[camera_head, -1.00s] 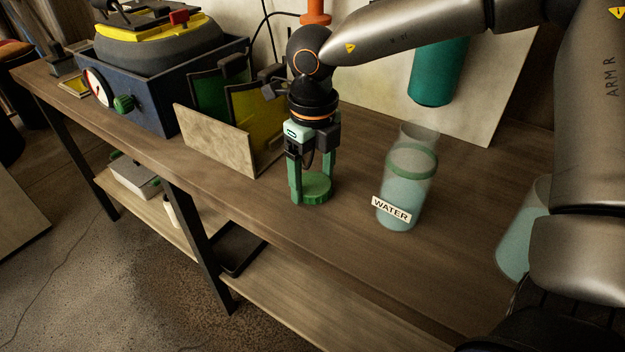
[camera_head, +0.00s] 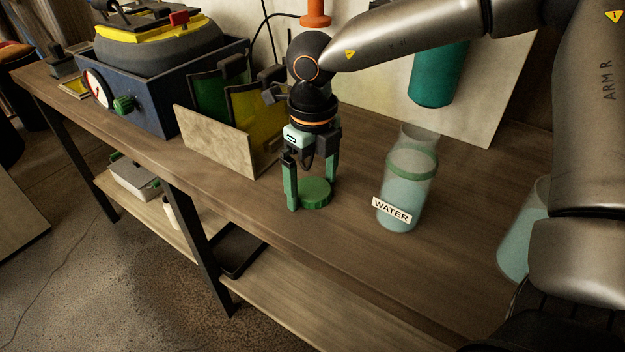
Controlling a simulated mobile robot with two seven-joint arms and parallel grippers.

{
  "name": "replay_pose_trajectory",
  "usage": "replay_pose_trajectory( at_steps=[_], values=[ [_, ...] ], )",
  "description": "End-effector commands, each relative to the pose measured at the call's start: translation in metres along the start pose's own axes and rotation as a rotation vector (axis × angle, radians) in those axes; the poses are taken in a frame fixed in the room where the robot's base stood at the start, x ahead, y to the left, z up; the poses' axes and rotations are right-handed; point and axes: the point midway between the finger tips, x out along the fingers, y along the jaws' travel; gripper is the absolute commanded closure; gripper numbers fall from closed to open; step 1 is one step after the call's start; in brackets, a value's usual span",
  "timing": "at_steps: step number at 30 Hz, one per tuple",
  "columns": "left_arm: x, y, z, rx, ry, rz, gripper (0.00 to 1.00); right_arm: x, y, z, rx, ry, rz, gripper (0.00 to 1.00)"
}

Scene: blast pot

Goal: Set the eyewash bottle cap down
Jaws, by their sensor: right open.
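The green round eyewash bottle cap (camera_head: 316,193) lies flat on the wooden workbench (camera_head: 300,240). My right gripper (camera_head: 312,194) points down over it, its two green fingers open on either side. The left finger stands clear of the cap with a small gap; whether the right finger touches it I cannot tell. The clear bottle labelled WATER (camera_head: 406,190), with a green band around its neck, stands upright and uncapped to the right of the cap. My left gripper is not in view.
A beige board (camera_head: 214,141) and green and yellow panels stand left of the gripper. A blue box with a gauge (camera_head: 150,95) is farther left. Another clear container (camera_head: 522,235) stands at the right, partly behind my arm. A teal cylinder (camera_head: 438,75) is at the back.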

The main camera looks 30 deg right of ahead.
Motion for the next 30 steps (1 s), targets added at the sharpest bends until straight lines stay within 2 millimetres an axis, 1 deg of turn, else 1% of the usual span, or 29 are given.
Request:
replay_pose_trajectory(
  at_steps=[1, 2, 5, 12, 15, 18, 23, 30],
  values=[
    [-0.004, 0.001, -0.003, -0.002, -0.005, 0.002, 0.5, -0.005, 0.0, 0.0, 0.0, 0.0, 0.001, 0.0],
    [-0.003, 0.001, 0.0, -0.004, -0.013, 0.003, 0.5, -0.008, 0.0, 0.001, 0.0, -0.002, 0.0, 0.0],
    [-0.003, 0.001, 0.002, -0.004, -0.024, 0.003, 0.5, -0.026, 0.0, 0.001, 0.001, -0.006, -0.001, 0.0],
    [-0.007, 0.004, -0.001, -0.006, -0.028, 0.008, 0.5, -0.08, 0.0, 0.001, 0.001, -0.004, -0.002, 0.0],
    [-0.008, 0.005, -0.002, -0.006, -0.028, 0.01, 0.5, -0.098, 0.0, 0.001, 0.0, -0.003, -0.001, 0.0],
    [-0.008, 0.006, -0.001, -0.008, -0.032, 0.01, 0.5, -0.111, 0.0, 0.001, 0.001, -0.001, -0.002, 0.0],
    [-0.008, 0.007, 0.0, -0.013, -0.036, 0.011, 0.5, -0.121, 0.0, 0.0, -0.001, 0.0, -0.001, 0.0],
    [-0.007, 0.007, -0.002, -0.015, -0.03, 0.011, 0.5, -0.122, 0.0, 0.0, -0.001, 0.001, 0.0, 0.0]
  ],
)
